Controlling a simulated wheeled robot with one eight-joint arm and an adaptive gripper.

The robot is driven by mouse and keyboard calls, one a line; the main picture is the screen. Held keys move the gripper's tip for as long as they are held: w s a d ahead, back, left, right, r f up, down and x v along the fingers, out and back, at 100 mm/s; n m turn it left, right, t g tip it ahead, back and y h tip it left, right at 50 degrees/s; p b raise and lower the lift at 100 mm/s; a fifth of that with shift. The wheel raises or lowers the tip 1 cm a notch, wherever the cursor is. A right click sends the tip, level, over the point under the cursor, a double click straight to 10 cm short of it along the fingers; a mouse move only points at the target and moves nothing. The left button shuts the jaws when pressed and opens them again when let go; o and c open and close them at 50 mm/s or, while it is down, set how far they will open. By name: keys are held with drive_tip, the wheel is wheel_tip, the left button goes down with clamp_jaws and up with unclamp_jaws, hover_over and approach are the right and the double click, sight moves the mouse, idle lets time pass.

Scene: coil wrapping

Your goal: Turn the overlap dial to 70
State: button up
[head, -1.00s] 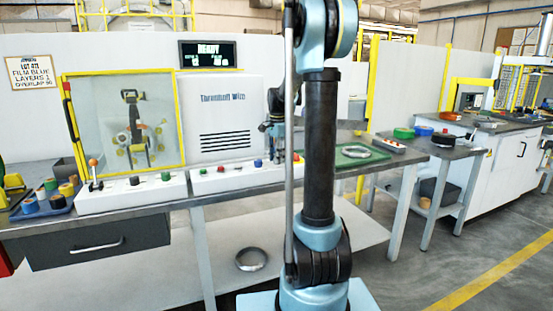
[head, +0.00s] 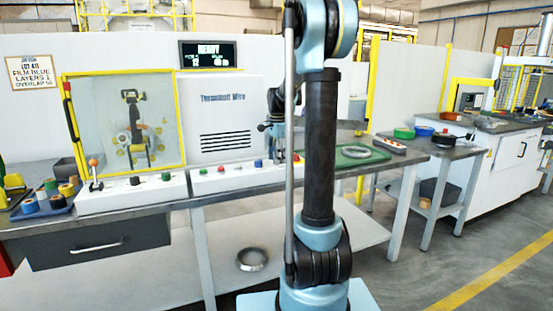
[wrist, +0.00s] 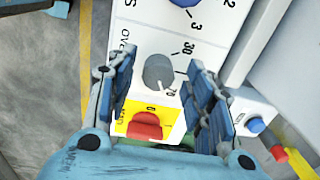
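The overlap dial (wrist: 158,71) is a round grey knob on a white panel in the wrist view, with printed marks 30 and 70 to its right and lower right. A small pale mark on its lower edge seems to point toward the 70, but it is partly unclear. My gripper (wrist: 160,62) is open, with one blue finger on each side of the dial. I see gaps between the fingers and the knob. In the head view my gripper (head: 272,130) hangs over the right end of the control panel, and the dial is hidden there by my arm.
A red knob (wrist: 146,125) on a yellow plate lies just below the dial. A blue dial (wrist: 184,2) lies above it. A small box with a blue button (wrist: 256,125) is to the right. A display (head: 208,54) reading READY stands above the machine.

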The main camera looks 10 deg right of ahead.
wheel_tip(320, 180, up, 12)
idle(0.7)
drive_tip(key=shift+s, duration=0.1)
drive_tip(key=s+f+n, duration=0.5)
drive_tip(key=s+f, duration=0.2)
drive_tip(key=s, duration=0.5)
drive_tip(key=s+f+n+t, duration=0.1)
drive_tip(key=s+f+n, duration=0.4)
drive_tip(key=s, duration=0.8)
drive_tip(key=s+f+n+t, duration=0.1)
drive_tip(key=s+f+n, duration=0.4)
drive_tip(key=s+f, duration=0.6)
drive_tip(key=shift+s+f, duration=0.25)
drive_tip(key=shift+s, duration=0.45)
